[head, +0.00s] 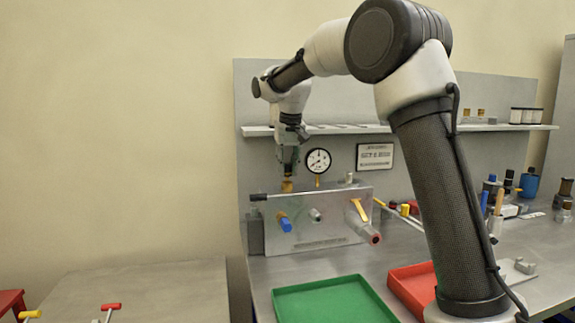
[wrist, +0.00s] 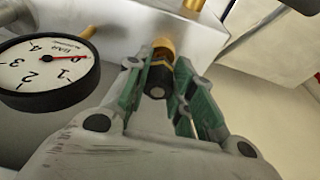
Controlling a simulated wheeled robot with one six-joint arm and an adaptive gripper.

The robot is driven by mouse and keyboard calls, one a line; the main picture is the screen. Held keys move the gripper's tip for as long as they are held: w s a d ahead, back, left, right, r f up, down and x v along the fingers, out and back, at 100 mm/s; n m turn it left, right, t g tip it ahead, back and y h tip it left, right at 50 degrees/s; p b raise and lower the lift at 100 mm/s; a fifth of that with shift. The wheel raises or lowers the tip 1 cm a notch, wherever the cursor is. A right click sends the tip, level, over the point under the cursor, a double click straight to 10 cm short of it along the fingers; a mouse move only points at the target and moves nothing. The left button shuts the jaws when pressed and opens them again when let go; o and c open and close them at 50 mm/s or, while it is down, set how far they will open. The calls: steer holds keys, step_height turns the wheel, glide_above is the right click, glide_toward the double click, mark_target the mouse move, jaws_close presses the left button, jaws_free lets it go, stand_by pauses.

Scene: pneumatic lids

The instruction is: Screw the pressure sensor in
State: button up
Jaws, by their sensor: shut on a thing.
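The pressure sensor (wrist: 158,76) has a dark body and a brass lower part. My gripper (wrist: 158,92) is shut on its dark body, with green-padded fingers on both sides. In the head view, my gripper (head: 288,172) points down over the left part of the grey metal block (head: 325,236). The sensor's brass part (head: 287,185) shows below the fingertips, upright at the block's top edge. The wrist view also shows the block (wrist: 125,22) beyond the brass end. The threads and the port are hidden, so I cannot tell how deep the sensor sits.
A round dial gauge (head: 317,160) stands on the block close to the right of my gripper. A blue-handled valve (head: 284,222) and a yellow lever (head: 358,210) stick out in front. A green tray (head: 335,303) and a red tray (head: 408,289) lie nearer. A shelf (head: 350,129) runs behind.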

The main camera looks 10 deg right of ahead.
steer(key=shift+f, duration=0.75)
steer(key=m+h, duration=0.1)
steer(key=m, duration=0.2)
steer(key=shift+a+m, duration=0.15)
steer(key=shift+m, duration=0.25)
steer(key=m, duration=0.4)
steer(key=shift+w+a+g+h, duration=0.1)
steer(key=shift+g+h, duration=0.2)
steer(key=shift+h, duration=0.1)
steer(key=shift+m, duration=0.4)
steer(key=m, duration=0.2)
steer(key=m+g, duration=0.1)
steer(key=m, duration=0.1)
steer(key=m+h, duration=0.1)
steer(key=m, duration=0.1)
steer(key=shift+w+a+m, duration=0.1)
steer(key=shift+w+m, duration=0.15)
steer(key=shift+m, duration=0.05)
steer(key=shift+m+g, duration=0.4)
